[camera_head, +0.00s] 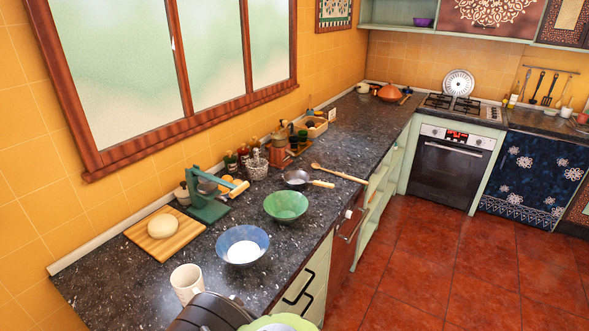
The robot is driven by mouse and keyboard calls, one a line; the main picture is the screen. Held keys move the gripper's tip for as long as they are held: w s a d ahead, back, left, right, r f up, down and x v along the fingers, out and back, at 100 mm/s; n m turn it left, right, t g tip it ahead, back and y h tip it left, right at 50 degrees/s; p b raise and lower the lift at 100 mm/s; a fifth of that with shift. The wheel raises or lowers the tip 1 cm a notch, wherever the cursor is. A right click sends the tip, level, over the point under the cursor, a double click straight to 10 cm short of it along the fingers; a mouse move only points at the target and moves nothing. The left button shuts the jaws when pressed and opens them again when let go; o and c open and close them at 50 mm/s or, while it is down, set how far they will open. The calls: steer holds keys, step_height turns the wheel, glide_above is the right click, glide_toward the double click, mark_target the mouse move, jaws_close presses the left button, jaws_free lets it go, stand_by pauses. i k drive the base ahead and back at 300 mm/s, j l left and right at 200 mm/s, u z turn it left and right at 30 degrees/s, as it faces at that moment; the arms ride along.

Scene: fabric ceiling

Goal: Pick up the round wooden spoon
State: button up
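The round wooden spoon (338,173) lies on the dark speckled countertop (345,140), near its front edge. Its bowl end points left, toward the wall, and its handle runs right toward the edge. A small frying pan (296,178) with a pale wooden handle lies just in front of it, close but apparently apart. The spoon looks unobstructed from above. My gripper is not in view.
A green bowl (285,205), a blue bowl (242,245) and a white mug (187,283) stand nearer on the counter. A green press-like device (207,200) and dough on a cutting board (165,238) are at left. The red tiled floor (420,260) at right is clear.

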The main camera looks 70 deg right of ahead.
mark_target(338, 174)
steer(key=z, duration=2.6)
